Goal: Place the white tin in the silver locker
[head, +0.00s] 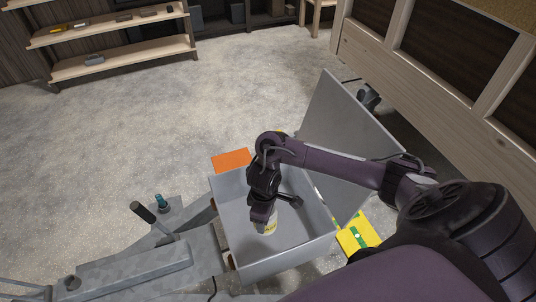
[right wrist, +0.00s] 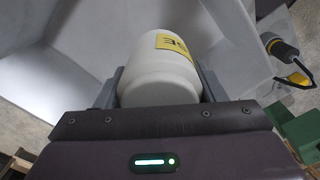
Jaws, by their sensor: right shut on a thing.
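The silver locker (head: 304,234) is an open grey metal box at the lower middle of the head view, with its lid (head: 345,140) raised on the right. My right gripper (head: 266,222) reaches down into the box. It is shut on the white tin (head: 271,228), which is mostly hidden by the gripper in the head view. In the right wrist view the white tin (right wrist: 158,75) with a yellow label sits between the two fingers, and grey box walls show behind it. I cannot tell whether the tin touches the box floor. My left gripper is not in view.
A grey metal trailer frame (head: 125,270) with a black-handled lever lies left of the box. An orange block (head: 231,160) and a yellow-green case (head: 357,233) are beside the box. Wooden shelves (head: 110,60) stand at the back left. The floor between is clear.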

